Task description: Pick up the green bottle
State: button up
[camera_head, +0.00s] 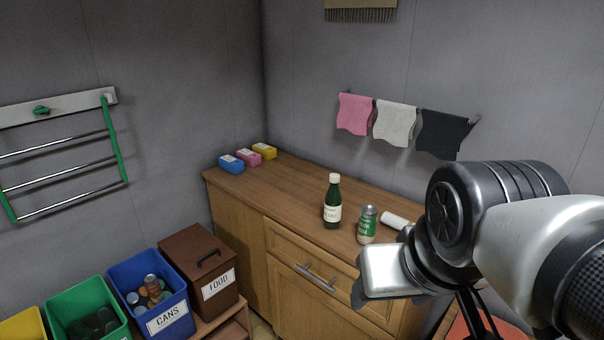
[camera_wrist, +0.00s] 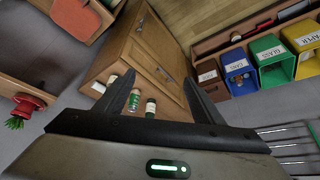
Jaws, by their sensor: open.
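The green bottle (camera_head: 332,203) stands upright on the wooden counter, dark green with a white cap and a pale label.
A green can (camera_head: 367,225) stands just right of the bottle, with a white cylinder (camera_head: 394,220) lying behind it. Blue, pink and yellow boxes (camera_head: 249,157) sit at the counter's far left. Labelled bins (camera_head: 166,323) stand on the left. Cloths (camera_head: 396,122) hang above. The counter left of the bottle is clear.

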aim_at(332, 210)
jog(key=u, duration=1.75)
jog(key=z, duration=1.75)
jog(key=i+j+z, duration=0.1)
jog(key=z, duration=0.6)
jog(key=i+j+z, duration=0.25)
jog(key=j+z, duration=0.2)
jog(key=j, duration=0.2)
jog(key=j+z, duration=0.25)
jog(key=j, duration=0.15)
jog(key=i+j, duration=0.1)
jog(key=j, duration=0.4)
jog(key=i+j, duration=0.1)
jog(key=j, duration=0.4)
jog(key=i+j+z, duration=0.1)
jog(key=j, duration=0.4)
